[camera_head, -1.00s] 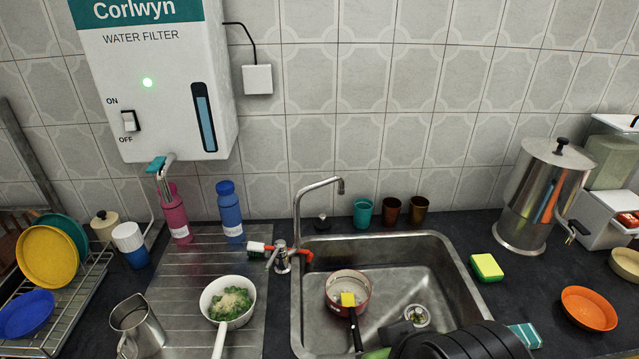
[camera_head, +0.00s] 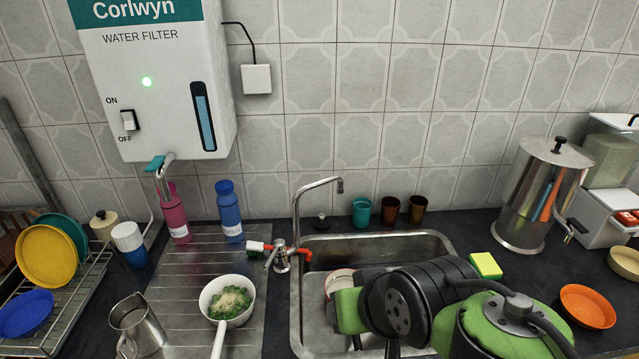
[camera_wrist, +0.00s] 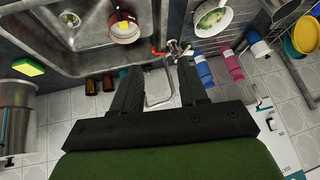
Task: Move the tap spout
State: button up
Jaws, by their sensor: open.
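The tap spout (camera_head: 297,215) is a thin chrome pipe that rises behind the sink's left corner and bends right over the back of the sink. Its tip (camera_head: 340,186) points down. In the wrist view the spout (camera_wrist: 147,95) shows as a bent chrome tube in the gap between my fingers. My gripper (camera_wrist: 160,66) is open, with a dark finger on each side of that gap. I cannot tell how near the fingers are to the spout in depth. In the head view my arm covers the front of the sink and the fingers cannot be made out.
The steel sink (camera_head: 440,240) holds a red-rimmed pot (camera_head: 338,279), mostly hidden by my arm. Teal (camera_head: 361,211) and brown tumblers (camera_head: 390,210) stand behind the sink. A blue bottle (camera_head: 229,212) stands to the left.

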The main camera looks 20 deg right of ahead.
jog(key=w+m+t+y, duration=0.1)
jog(key=w+m+y, duration=0.1)
jog(key=w, duration=0.9)
jog(key=m+t+y+b, duration=0.1)
jog(key=m+t+y, duration=0.1)
jog(key=m+t, duration=0.75)
send_near(322, 184)
jog(key=shift+m+g, duration=0.75)
jog(key=shift+g, duration=0.2)
jog(key=x, duration=0.3)
jog(key=r+x, duration=0.1)
jog(key=x, duration=0.3)
jog(key=p+x, duration=0.1)
jog(key=x, duration=0.3)
jog(key=shift+w+d+r, duration=0.1)
jog(key=shift+r, duration=0.2)
jog(key=shift+c, duration=0.4)
grip_shut()
